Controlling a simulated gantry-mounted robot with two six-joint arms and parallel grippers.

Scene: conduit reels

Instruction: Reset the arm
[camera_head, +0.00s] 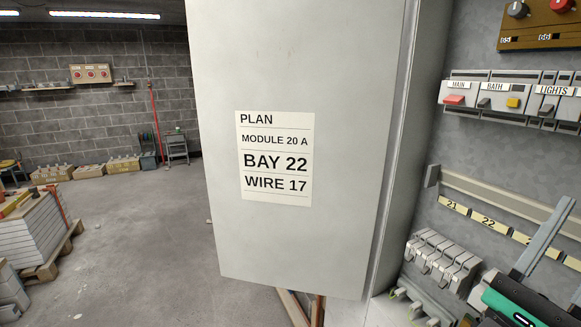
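My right gripper (544,238) shows only in part at the lower right corner, as a long grey finger slanting up and right from a green and black body. The picture edge cuts the rest off, so its opening and anything in it cannot be told. The visible finger crosses in front of the strip of bay labels. My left gripper is not in view.
A grey cabinet door (310,60) fills the middle, bearing a plan sheet (275,158) reading module 20 A, bay 22, wire 17. At right are labelled breakers (500,96), a bare rail (500,194), labels (488,222) and grey modules (440,260). Floor (140,240) is open left.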

